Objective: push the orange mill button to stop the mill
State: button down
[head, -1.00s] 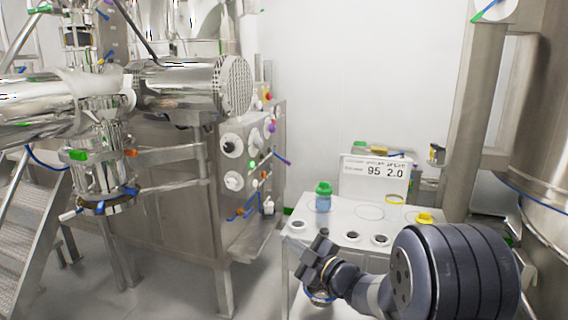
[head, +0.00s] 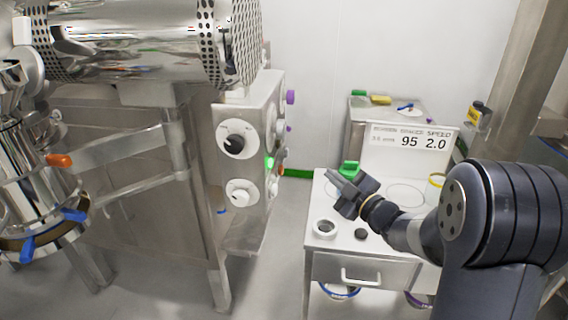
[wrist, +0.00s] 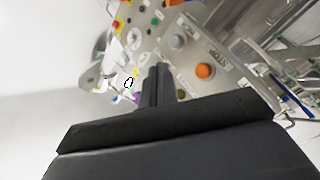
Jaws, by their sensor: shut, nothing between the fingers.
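In the wrist view, an orange round button (wrist: 204,71) sits on a grey metal panel (wrist: 225,72) with the letters STOP beside it. My gripper (wrist: 160,68) is shut and empty, its fingertips to the left of the orange button in that picture. I cannot judge the gap in depth. In the head view, my gripper (head: 333,176) is in front of the small white table, right of the steel control cabinet (head: 226,195). A small orange part (head: 282,169) shows at the cabinet's right edge; I cannot tell whether it is the same button.
The cabinet front carries black and white dials (head: 238,139). A steel mesh-ended drum (head: 150,45) hangs above it. The white table (head: 335,245) holds a sign (head: 408,150) reading 95 2.0 and a green-capped item partly hidden by my gripper. Floor between cabinet and table is clear.

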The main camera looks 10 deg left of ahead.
aim_at(281, 170)
jog(key=shift+a, duration=0.1)
jog(key=a, duration=0.8)
jog(key=shift+a, duration=0.35)
jog(key=shift+w+a+f+b, duration=0.1)
jog(key=shift+a+b, duration=0.05)
jog(key=shift+b, duration=0.25)
dwell(1.7)
jog(key=shift+a, duration=0.25)
jog(key=shift+a+b, duration=0.5)
dwell(0.7)
jog(key=shift+d, duration=0.9)
